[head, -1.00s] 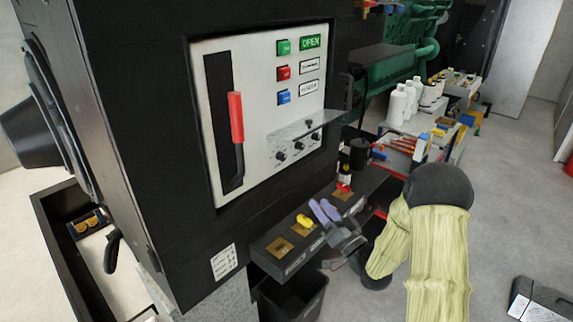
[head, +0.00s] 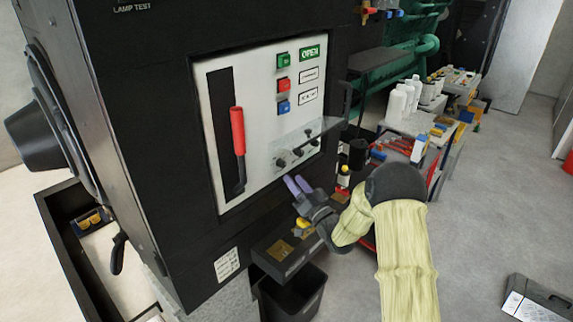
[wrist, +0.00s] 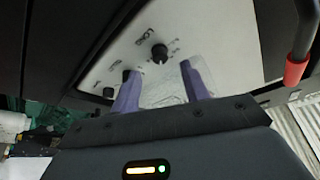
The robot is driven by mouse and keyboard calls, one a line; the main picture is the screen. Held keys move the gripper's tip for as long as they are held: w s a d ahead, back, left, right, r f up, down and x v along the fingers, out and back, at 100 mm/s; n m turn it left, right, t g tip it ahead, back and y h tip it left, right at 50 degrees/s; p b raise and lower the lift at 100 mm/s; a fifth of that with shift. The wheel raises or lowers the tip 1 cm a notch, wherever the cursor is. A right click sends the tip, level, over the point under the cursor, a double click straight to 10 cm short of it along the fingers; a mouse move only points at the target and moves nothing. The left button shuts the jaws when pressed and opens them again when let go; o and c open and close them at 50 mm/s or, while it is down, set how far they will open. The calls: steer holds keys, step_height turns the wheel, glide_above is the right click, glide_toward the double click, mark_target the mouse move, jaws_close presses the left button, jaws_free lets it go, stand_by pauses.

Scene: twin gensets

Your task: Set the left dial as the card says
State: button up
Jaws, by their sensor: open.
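The white panel (head: 262,100) on the black cabinet carries a row of small black dials low on its right. The left dial (head: 281,162) is the one nearest the red-handled lever (head: 238,135). In the wrist view the left dial (wrist: 159,53) lies just beyond the fingertips, and the lever's red grip (wrist: 295,70) is at the right. Its pointer setting is too small to read. My gripper (head: 296,184) is open and empty, below the dials and apart from them. Its purple fingers (wrist: 160,72) show in the wrist view. A white card (head: 227,264) is low on the cabinet; its text is unreadable.
A clear flap (head: 318,133) juts out over the dials. Green, red and blue buttons sit above. A ledge with a yellow item (head: 302,226) is below my gripper, and a black bin (head: 290,295) stands under it. A cart with white bottles (head: 398,102) is right.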

mark_target(284, 167)
steer(key=p+x, duration=0.2)
steer(key=x, duration=0.3)
steer(key=shift+w+a+r, duration=0.1)
steer(key=shift+w, duration=0.1)
steer(key=c, duration=1)
